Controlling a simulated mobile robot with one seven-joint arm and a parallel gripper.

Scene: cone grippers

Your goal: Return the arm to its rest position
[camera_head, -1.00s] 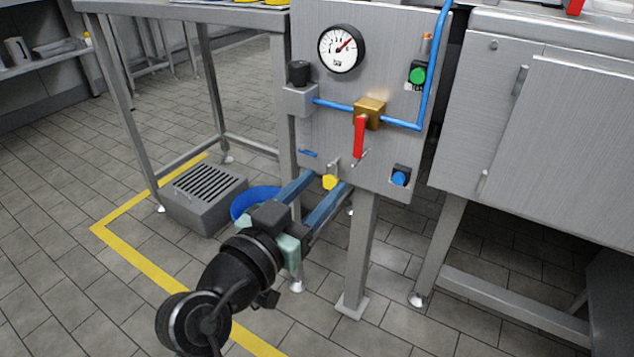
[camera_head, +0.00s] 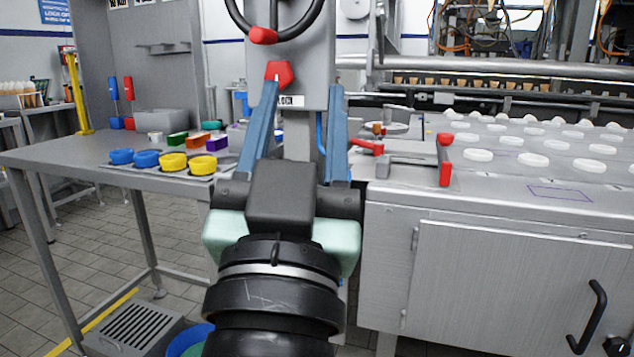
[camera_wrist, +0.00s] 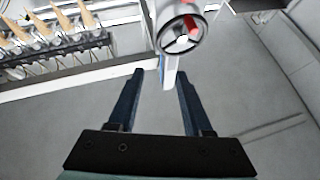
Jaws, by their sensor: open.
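My gripper (camera_head: 302,110) is in the middle of the head view, raised in front of the grey panel post. Its two blue fingers point up and away and are spread wide apart, with nothing between them that I can see held. In the wrist view my gripper (camera_wrist: 160,82) also shows open. A grey post with a red knob (camera_head: 279,73) and a dark handwheel (camera_head: 285,30) stands behind the fingertips. In the wrist view a round wheel-like part (camera_wrist: 181,38) lies beyond the fingers. The gripper hides the panel's lower part.
A steel table (camera_head: 75,158) at left holds blue cups (camera_head: 122,157), yellow cups (camera_head: 172,162) and small coloured blocks. At right a steel cabinet (camera_head: 490,270) carries a red-handled clamp (camera_head: 445,160) and rows of white discs (camera_head: 532,159). A grey grated box (camera_head: 140,325) stands on the floor at left.

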